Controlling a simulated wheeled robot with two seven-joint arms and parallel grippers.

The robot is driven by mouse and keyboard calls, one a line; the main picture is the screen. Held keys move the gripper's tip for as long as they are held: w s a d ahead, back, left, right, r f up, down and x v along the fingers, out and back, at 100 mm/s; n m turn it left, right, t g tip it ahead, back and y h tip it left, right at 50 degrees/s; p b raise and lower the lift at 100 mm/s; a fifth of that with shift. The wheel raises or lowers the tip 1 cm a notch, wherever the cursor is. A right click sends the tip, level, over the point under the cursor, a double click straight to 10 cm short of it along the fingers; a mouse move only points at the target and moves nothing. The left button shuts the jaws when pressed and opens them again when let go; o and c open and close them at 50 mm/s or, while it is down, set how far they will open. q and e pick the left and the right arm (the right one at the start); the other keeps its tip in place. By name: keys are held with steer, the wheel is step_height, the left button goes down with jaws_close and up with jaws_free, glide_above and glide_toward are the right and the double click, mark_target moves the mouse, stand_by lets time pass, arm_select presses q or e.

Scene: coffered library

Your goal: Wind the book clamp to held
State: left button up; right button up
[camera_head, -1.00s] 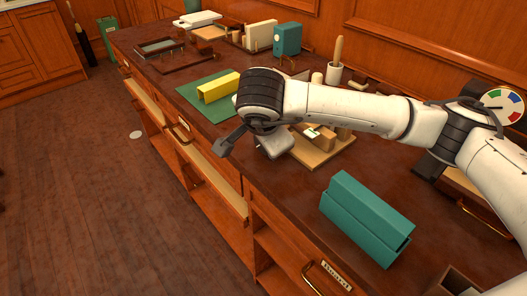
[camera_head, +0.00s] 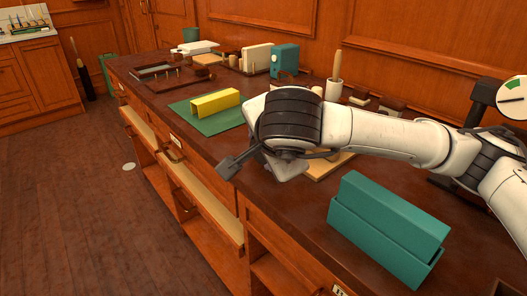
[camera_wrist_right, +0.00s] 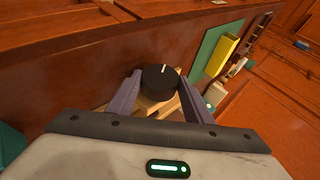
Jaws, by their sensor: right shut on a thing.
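The book clamp's wooden base (camera_head: 332,163) shows only in part in the head view, behind my right wrist. In the right wrist view, its round black knob (camera_wrist_right: 160,80) with a white mark sits between the two fingers of my right gripper (camera_wrist_right: 159,92). That gripper is shut on the knob. Part of the pale wooden clamp (camera_wrist_right: 168,106) shows below the knob; the rest is hidden. My left gripper is in neither view.
A teal box (camera_head: 388,225) stands on the dark bench top near my right arm. A yellow block (camera_head: 215,102) rests on a green mat (camera_head: 205,122) beyond. A round dial (camera_head: 514,98) stands at the right edge. Drawers stand open along the bench front (camera_head: 195,190).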

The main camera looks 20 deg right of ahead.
steer(key=o, duration=1)
steer(key=shift+o, duration=0.2)
steer(key=shift+s, duration=0.1)
